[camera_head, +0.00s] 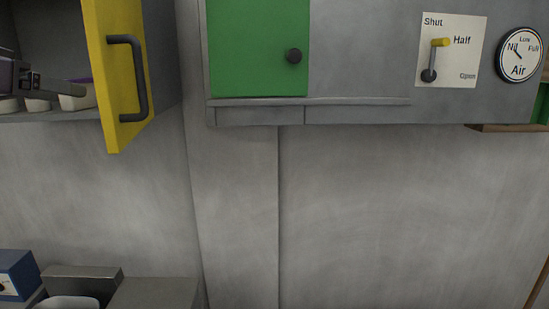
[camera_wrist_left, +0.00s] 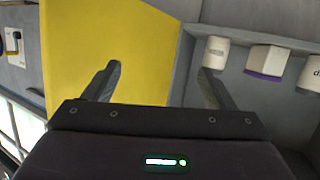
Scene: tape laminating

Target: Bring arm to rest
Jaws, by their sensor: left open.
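My left gripper (camera_head: 30,84) is at the left edge of the head view, in front of the open cabinet, near the shelf with white containers. In the left wrist view my left gripper (camera_wrist_left: 160,88) has its two fingers wide apart with nothing between them. The yellow door (camera_head: 122,70) of the cabinet stands open to the right of the gripper, with a dark handle. It also fills the left part of the left wrist view (camera_wrist_left: 90,40). My right gripper is in neither view.
White containers (camera_head: 76,101) stand on the cabinet shelf. A green door (camera_head: 255,45) with a round knob is shut. A lever panel (camera_head: 455,65) and an Air dial (camera_head: 520,56) are at the right. Below, a blue box (camera_head: 14,272) stands at lower left. The wall's front is clear.

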